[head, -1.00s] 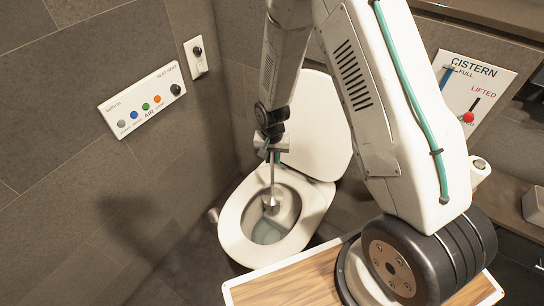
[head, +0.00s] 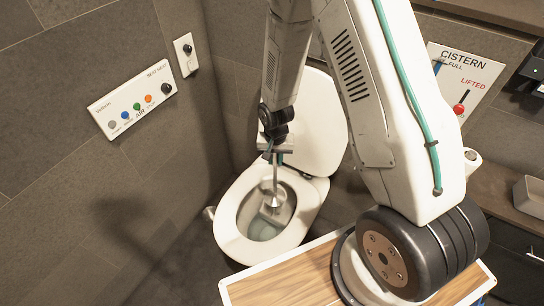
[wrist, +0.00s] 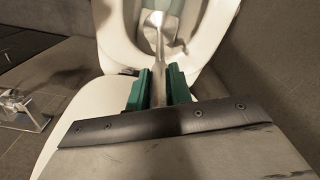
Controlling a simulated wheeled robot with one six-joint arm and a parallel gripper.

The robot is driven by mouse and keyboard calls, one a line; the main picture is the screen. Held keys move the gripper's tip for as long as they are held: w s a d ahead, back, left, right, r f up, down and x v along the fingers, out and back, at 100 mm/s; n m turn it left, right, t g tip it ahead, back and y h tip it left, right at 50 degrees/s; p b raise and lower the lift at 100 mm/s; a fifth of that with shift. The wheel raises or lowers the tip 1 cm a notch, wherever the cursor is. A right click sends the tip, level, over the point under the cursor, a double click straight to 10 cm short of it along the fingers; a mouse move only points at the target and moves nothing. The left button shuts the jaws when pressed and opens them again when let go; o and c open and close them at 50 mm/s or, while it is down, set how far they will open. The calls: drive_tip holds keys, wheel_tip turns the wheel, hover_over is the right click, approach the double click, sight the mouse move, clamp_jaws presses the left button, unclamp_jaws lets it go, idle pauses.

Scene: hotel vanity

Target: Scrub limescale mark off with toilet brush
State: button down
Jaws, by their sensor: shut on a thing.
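My gripper (head: 276,158) is shut on the handle of the toilet brush (head: 275,182), above the toilet bowl. The brush is a thin metal shaft that points down into the bowl and widens at its lower end, near the bowl's right inner wall. In the wrist view my green fingers (wrist: 157,88) hold the silver handle (wrist: 157,70) between them. The toilet (head: 232,222) is white, with its seat down and lid (head: 318,125) raised. I cannot make out a limescale mark, and cannot tell whether the brush touches the bowl.
A button panel (head: 131,97) and a small switch plate (head: 187,54) are on the left wall. A cistern panel with a red-knobbed lever (head: 465,80) is behind my arm. A clear object (wrist: 22,112) stands on the floor in the wrist view. A shelf carries a grey box (head: 530,197).

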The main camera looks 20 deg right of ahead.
drive_tip(key=w+a, duration=0.2)
drive_tip(key=w, duration=0.1)
drive_tip(key=shift+a+f, duration=0.1)
drive_tip(key=shift+a, duration=0.05)
idle(2.6)
drive_tip(key=shift+r, duration=2.5)
